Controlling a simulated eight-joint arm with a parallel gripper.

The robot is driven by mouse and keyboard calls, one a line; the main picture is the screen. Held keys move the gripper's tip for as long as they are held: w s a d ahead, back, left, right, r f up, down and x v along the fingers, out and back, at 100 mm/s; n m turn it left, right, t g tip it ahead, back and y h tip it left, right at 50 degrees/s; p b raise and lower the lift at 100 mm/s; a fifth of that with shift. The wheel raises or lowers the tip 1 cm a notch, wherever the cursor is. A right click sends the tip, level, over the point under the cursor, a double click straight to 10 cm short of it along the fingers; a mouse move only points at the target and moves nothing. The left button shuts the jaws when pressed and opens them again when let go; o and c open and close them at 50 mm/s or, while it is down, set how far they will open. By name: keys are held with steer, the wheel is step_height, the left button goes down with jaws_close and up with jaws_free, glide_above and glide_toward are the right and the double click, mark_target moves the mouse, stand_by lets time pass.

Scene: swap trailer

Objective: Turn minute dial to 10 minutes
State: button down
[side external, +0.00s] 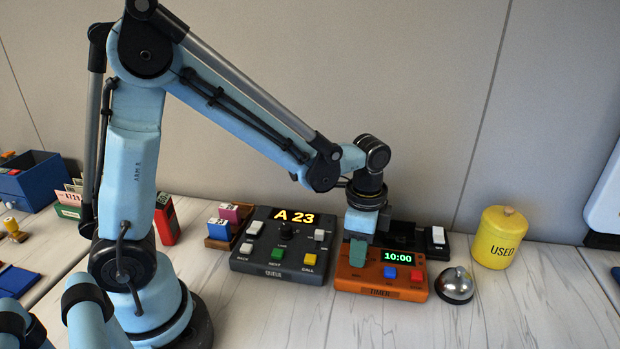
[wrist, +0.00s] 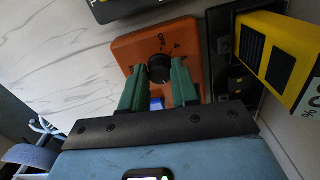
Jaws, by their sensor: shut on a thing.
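The orange timer (side external: 382,292) sits on the table in front of the arm, and part of its top shows in the wrist view (wrist: 184,35). Its green display (side external: 398,256) reads 10:00. The minute dial (wrist: 160,68) is a black round knob on the timer. My gripper (wrist: 158,76) has green fingers on both sides of the dial and is shut on it. In the side view my gripper (side external: 357,254) reaches down over the left part of the timer and hides the dial. A blue button (side external: 390,272) and a red button (side external: 416,276) are on the timer.
A black queue console (side external: 283,257) showing A 23 stands left of the timer. A silver bell (side external: 455,285) stands close on the right, with a yellow USED canister (side external: 496,238) behind it. A yellow block with black panels (wrist: 278,55) is near the timer in the wrist view.

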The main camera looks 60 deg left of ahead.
steer(key=c, duration=0.8)
jaws_free()
steer(key=shift+c, duration=0.2)
step_height(320, 180, up, 12)
steer(key=s+a+f+n+t, duration=0.2)
steer(key=s+a+n+t, duration=0.3)
steer(key=n, duration=0.5)
steer(key=shift+s+f+t, duration=0.25)
steer(key=shift+s+t, duration=0.8)
steer(key=shift+t, duration=0.05)
